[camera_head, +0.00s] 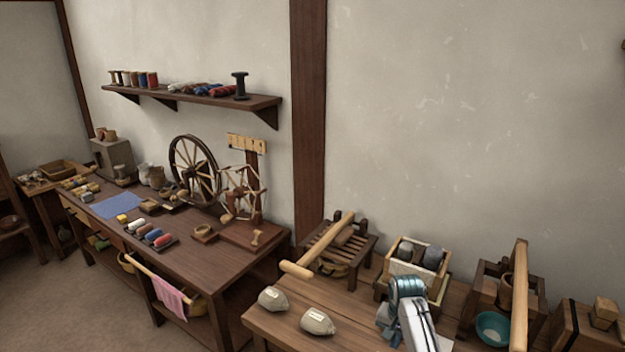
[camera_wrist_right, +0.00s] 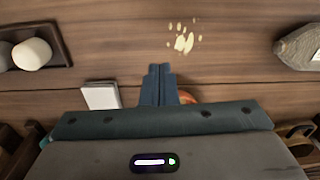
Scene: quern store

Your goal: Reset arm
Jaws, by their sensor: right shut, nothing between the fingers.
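My right arm reaches over the near wooden table in the head view. Its gripper (camera_head: 388,328) hangs low over the table, beside a white sheet. In the right wrist view the two blue-grey fingers of the right gripper (camera_wrist_right: 160,72) are together with nothing between them. My left gripper is in neither view.
Two grey labelled lumps (camera_head: 317,322) lie left of the gripper. A wooden crate (camera_head: 381,290) with dark stones stands behind it, and a teal bowl (camera_head: 492,328) right. The wrist view shows pale flakes (camera_wrist_right: 184,40), a white pad (camera_wrist_right: 101,96) and a dark tray (camera_wrist_right: 62,52).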

